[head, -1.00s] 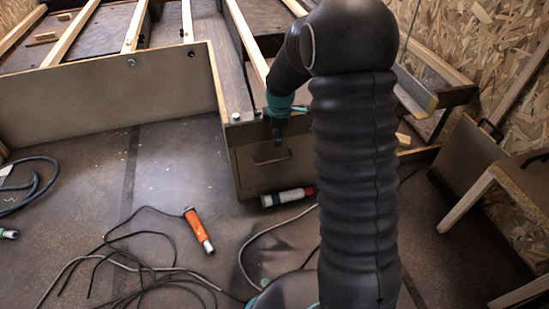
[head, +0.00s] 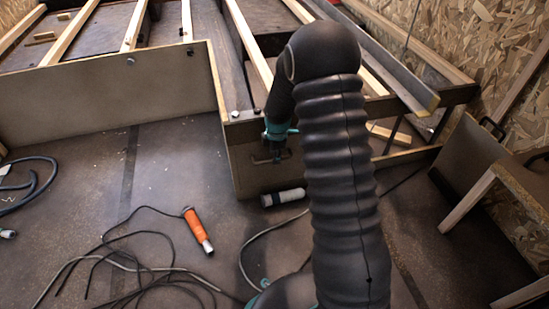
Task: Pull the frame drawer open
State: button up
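The frame drawer (head: 262,178) is a brown-grey front panel at the end of the wooden frame, near the middle of the head view. It looks closed. A dark bar handle (head: 262,161) is on its upper part. My gripper (head: 276,156) hangs from my arm right at the handle, overlapping its right part in the picture. The fingers are small and dark, so I cannot tell whether they are open or shut, or whether they touch the handle.
An orange tool (head: 197,229) and tangled black cables (head: 150,265) lie in front, to the left. A wooden-edged panel (head: 110,95) stands at the left. Floor between it and the drawer is clear.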

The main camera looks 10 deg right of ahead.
jog(key=shift+w+f, duration=0.2)
jog(key=shift+f, duration=0.8)
grip_shut()
jog(key=shift+s, duration=0.15)
